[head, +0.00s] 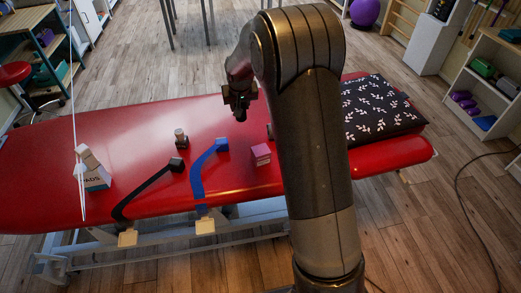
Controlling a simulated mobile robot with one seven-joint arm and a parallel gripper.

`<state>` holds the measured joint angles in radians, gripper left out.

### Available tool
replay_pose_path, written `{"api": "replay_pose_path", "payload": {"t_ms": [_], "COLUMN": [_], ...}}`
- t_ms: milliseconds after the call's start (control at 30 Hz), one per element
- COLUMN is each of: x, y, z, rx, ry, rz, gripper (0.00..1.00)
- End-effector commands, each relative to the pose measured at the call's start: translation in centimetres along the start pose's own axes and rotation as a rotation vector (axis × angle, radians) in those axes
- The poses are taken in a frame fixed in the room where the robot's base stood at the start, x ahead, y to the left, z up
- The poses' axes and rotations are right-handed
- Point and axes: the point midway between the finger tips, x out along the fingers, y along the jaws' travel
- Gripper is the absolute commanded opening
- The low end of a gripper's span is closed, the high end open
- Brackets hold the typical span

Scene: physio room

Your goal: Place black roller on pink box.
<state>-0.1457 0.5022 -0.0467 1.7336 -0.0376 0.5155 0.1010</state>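The pink box (260,154) stands on the red treatment table, just left of my arm. A small dark object (269,131) shows at the arm's left edge behind the pink box. It is mostly hidden by my arm, and I cannot tell whether it is the black roller. My gripper (240,114) hangs above the table, up and to the left of the pink box in the picture. It is small and dark here, and I cannot tell whether its fingers are open or shut. I see nothing clearly held in it.
The red table (130,150) carries a black strap (148,188), a blue strap (197,178), a small beige-and-dark item (180,138) and a white carton (92,172). A patterned black pillow (380,107) lies right of my arm. The table's middle left is partly clear.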

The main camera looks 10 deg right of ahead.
Motion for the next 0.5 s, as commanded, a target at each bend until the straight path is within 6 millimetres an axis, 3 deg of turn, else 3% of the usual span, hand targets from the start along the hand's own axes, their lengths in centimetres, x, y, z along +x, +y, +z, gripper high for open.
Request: {"api": "replay_pose_path", "payload": {"t_ms": [33, 200, 333, 500], "x": [-1.0, -3.5, -4.9, -5.9], "y": [2.7, 9.5, 12.9, 15.1], "z": [1.2, 5.8, 9.0, 11.6], "rx": [0.036, 0.14, 0.202, 0.246], "ry": [0.001, -0.001, -0.001, -0.001], "rz": [0.014, 0.052, 0.073, 0.088], "gripper": [0.11, 0.11, 0.11, 0.11]}}
